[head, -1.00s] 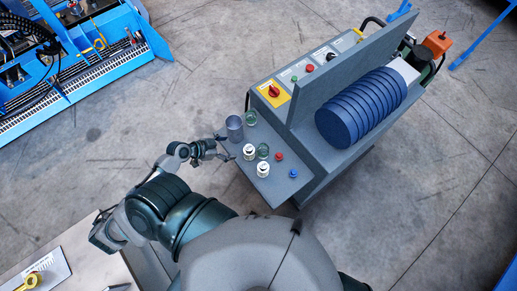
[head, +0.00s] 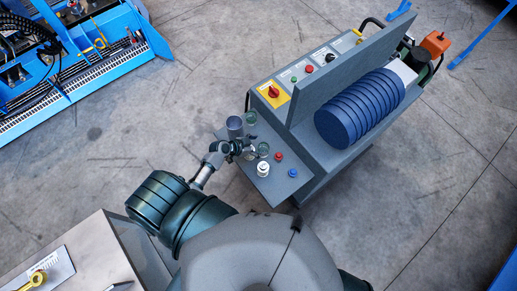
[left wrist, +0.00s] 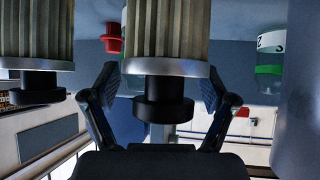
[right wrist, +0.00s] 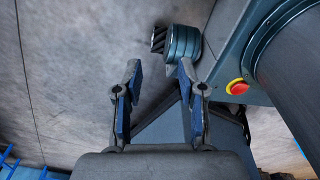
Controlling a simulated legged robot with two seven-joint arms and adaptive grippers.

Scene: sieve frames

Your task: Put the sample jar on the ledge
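Two greenish glass jars stand on the machine's grey side shelf (head: 262,187): a far jar (head: 251,118) and a near jar (head: 263,147). A labelled jar (left wrist: 270,62) also shows in the left wrist view. Which one is the sample jar, and which surface is the ledge, I cannot tell. My left gripper (head: 246,152) is over the shelf's left part. In the left wrist view its open fingers (left wrist: 165,92) flank the black knob of a ribbed pale cylinder (left wrist: 166,35); contact is unclear. My right gripper (right wrist: 158,95) is open and empty, away from the shelf.
A grey cup (head: 235,126), a white black-topped piece (head: 263,169), a red knob (head: 278,156) and a blue knob (head: 293,173) crowd the shelf. A tall grey panel (head: 350,65) rises behind. A red button (right wrist: 238,87) shows in the right wrist view.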

